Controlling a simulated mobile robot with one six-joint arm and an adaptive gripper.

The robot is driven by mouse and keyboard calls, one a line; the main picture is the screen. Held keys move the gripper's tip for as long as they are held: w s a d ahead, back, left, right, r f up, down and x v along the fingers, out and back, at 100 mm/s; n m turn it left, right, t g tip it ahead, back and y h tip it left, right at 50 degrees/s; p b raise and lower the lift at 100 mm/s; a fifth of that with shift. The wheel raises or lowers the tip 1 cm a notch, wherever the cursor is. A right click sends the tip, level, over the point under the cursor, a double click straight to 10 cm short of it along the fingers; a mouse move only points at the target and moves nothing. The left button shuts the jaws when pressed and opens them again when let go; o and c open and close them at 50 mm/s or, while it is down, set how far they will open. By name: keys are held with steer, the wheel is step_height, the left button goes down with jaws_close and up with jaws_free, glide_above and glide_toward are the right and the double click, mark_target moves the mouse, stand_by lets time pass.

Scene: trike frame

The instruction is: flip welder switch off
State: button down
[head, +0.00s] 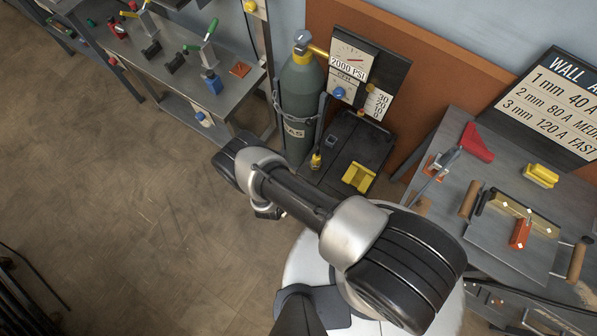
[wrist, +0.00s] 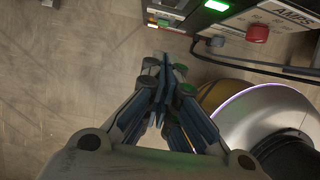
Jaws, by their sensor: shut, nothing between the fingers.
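The welder's front panel (wrist: 280,18), marked AMPS, shows at the top right of the wrist view, with a red knob (wrist: 257,33). A green lit rectangle (wrist: 217,5) sits at the panel's left end, cut by the top edge. Left of it is a small dark block (wrist: 168,14) with a reddish and a pale lit part. I cannot tell for sure which of these is the switch. My gripper (wrist: 168,75) is shut and empty over the floor, below the block in the picture and apart from it. In the head view my own arm hides most of the gripper.
A chained grey gas bottle (head: 300,95) stands beside a black cart (head: 345,145) holding a yellow piece (head: 359,177). A metal bench (head: 465,215) with clamps is at right, a workbench (head: 225,95) at upper left. Open floor (head: 110,190) lies at left. My round base shows in the wrist view.

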steer(key=w+d+f+b, duration=0.4)
steer(key=w+f+b, duration=0.2)
steer(key=f, duration=0.2)
steer(key=shift+d+f+b, duration=0.35)
steer(key=shift+f+b, duration=0.05)
